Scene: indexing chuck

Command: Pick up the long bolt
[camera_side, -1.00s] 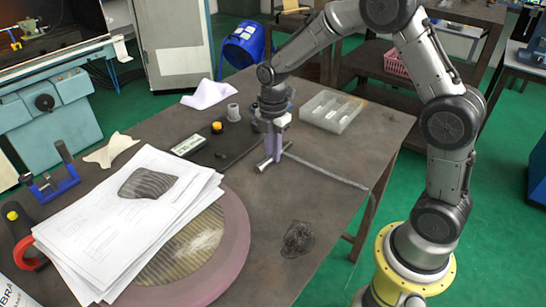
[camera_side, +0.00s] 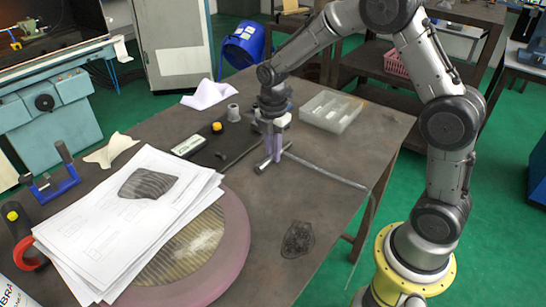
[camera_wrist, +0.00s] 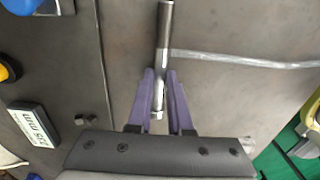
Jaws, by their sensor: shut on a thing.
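In the side view my gripper (camera_side: 274,153) is low at the table top, and the bolt (camera_side: 263,166) shows at the fingertips, lying level at or very near the surface. The fingers hide part of its middle.
A long bent grey rod (camera_side: 325,171) runs from beside the bolt to the table's right edge. A clear compartment tray (camera_side: 331,111) stands behind my gripper.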

